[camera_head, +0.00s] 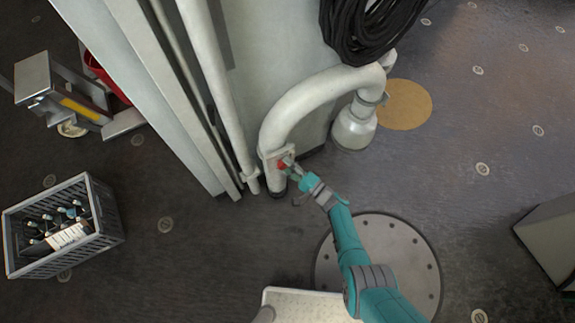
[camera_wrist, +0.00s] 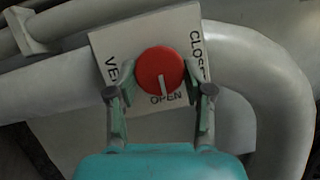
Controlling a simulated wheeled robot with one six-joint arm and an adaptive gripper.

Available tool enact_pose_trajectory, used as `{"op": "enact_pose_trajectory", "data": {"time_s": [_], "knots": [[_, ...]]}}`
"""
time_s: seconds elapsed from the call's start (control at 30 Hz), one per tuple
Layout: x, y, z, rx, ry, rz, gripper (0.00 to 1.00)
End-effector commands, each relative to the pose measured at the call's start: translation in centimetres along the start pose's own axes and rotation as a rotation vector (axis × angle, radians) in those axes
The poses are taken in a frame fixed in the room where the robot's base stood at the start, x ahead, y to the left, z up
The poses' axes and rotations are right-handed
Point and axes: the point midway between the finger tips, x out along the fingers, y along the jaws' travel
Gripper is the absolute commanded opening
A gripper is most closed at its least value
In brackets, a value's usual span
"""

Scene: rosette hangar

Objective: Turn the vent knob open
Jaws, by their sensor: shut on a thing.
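The vent knob (camera_wrist: 158,66) is round and red with a pale pointer line. It sits on a white label plate (camera_wrist: 108,48) fixed to the pale pipe. In the wrist view the pointer aims down, at the word OPEN. CLOSE is printed at the right of the plate, and partly hidden lettering starting VE is at the left. My gripper (camera_wrist: 159,88) is shut on the knob, one finger on each side. In the head view the small red knob (camera_head: 282,165) shows at the tip of my gripper (camera_head: 289,168).
The thick pale pipe (camera_head: 310,100) bends beside a tall pale cabinet. A black cable coil (camera_head: 370,28) hangs above it. A grey crate of bottles (camera_head: 108,238) stands at the left, and a grey box (camera_head: 548,236) at the right. Open floor lies around my arm.

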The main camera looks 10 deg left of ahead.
Motion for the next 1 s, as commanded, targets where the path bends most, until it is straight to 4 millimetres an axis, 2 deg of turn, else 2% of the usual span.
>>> {"op": "enact_pose_trajectory", "data": {"time_s": [0.43,0.47,0.53,0.57,0.87,1.0], "knots": [[-0.04,0.07,0.03,0.011,0.0,-0.003,0.16],[-0.04,0.08,0.03,0.011,0.001,-0.003,0.56],[-0.03,0.07,0.03,0.01,0.0,-0.003,0.73],[-0.03,0.07,0.03,0.01,0.0,-0.003,0.76],[-0.07,0.04,0.02,0.009,0.0,-0.003,0.76],[-0.98,0.07,-0.02,0.009,0.002,-0.003,0.76]]}}
